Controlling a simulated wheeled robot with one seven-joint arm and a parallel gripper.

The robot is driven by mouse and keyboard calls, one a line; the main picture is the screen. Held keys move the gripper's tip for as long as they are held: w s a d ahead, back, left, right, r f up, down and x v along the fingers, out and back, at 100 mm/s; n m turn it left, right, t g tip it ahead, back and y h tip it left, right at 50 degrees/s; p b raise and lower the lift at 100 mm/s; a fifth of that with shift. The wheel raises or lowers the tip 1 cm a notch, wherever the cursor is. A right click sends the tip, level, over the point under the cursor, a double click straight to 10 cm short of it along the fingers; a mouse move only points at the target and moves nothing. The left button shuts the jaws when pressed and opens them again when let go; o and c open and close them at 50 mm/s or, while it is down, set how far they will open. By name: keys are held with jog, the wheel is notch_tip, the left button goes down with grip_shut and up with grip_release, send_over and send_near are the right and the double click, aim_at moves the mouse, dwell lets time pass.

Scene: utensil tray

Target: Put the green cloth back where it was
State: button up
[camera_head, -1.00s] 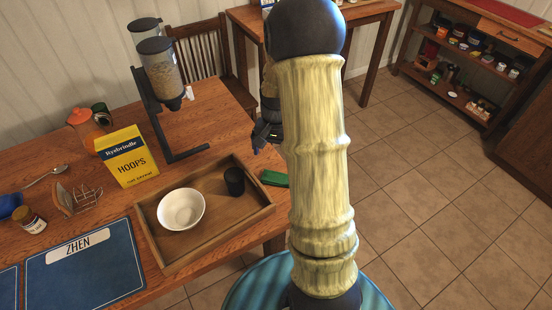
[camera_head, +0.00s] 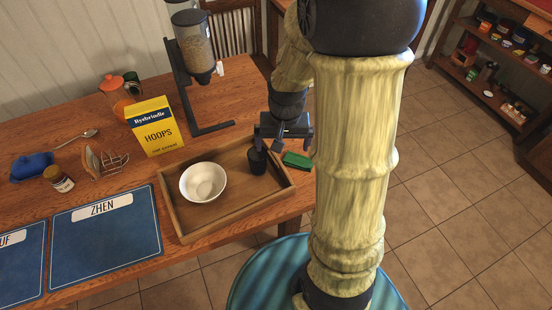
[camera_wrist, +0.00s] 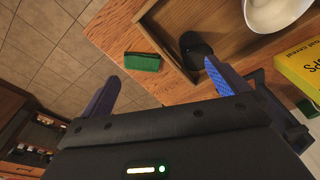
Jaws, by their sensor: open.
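The green cloth (camera_head: 297,160) looks like a small folded block. It lies on the wooden table just right of the tray's right wall, near the table edge. In the wrist view the green cloth (camera_wrist: 142,63) shows ahead of the fingers, roughly between their lines. My gripper (camera_head: 283,143) is above the table by the tray's back right corner, near the cloth and the dark cup. In the wrist view my gripper (camera_wrist: 162,84) is open with its two fingers wide apart. Nothing is between them, and the cloth is apart from both.
The wooden tray (camera_head: 180,225) holds a white bowl (camera_head: 203,182) and a dark cup (camera_head: 257,162). A yellow cereal box (camera_head: 155,127) and a dispenser (camera_head: 195,50) stand behind. A blue placemat (camera_head: 105,240) lies left. Tiled floor is beyond the table's right edge.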

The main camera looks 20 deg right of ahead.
jog(key=s+a+r+n+t, duration=0.1)
jog(key=s+a+r+n, duration=0.1)
jog(key=s+a+n, duration=0.2)
jog(key=s+a, duration=0.1)
jog(key=s, duration=0.2)
jog(key=shift+a+r, duration=0.15)
jog(key=shift+r, duration=0.05)
jog(key=w+p+v, duration=0.1)
jog(key=p+v, duration=0.7)
jog(key=shift+w, duration=0.4)
jog(key=shift+r, duration=0.1)
